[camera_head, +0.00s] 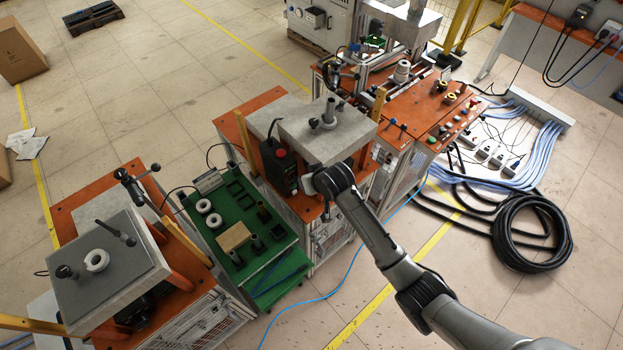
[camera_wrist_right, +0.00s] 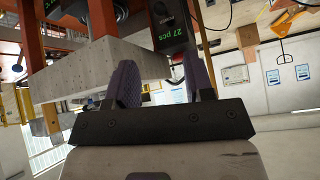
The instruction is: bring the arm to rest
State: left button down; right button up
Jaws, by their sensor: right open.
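My right arm (camera_head: 385,245) reaches in from the lower right of the head view. Its wrist (camera_head: 333,180) is beside the front edge of the grey slab (camera_head: 318,130) on the middle machine; the fingers cannot be made out there. In the right wrist view my right gripper (camera_wrist_right: 161,78) shows two dark, ridged fingers spread apart. No object is held between them. The pale slab (camera_wrist_right: 75,80) lies beyond the fingers, close to them; I cannot tell whether they touch. My left gripper is not in view.
A green table (camera_head: 275,280) with rings and small parts stands left of the middle machine. Another machine with a grey plate (camera_head: 105,265) is at lower left. An orange-topped bench (camera_head: 425,110) is behind. A black hose coil (camera_head: 530,235) lies on the floor at right.

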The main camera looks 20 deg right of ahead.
jog(key=shift+s, duration=0.1)
dwell(0.3)
jog(key=s+r+n+t+h+p, duration=0.1)
jog(key=s+r, duration=0.4)
jog(key=r, duration=0.2)
jog(key=s+r+n+t+p, duration=0.15)
jog(key=s+r, duration=0.25)
jog(key=r, duration=0.4)
jog(key=s+f+g+p, duration=0.3)
jog(key=s, duration=1.2)
jog(key=s+f+g+p, duration=0.3)
jog(key=s+f+p, duration=0.1)
jog(key=s, duration=1.1)
jog(key=shift+s+f+g, duration=0.15)
jog(key=shift+s+g, duration=0.2)
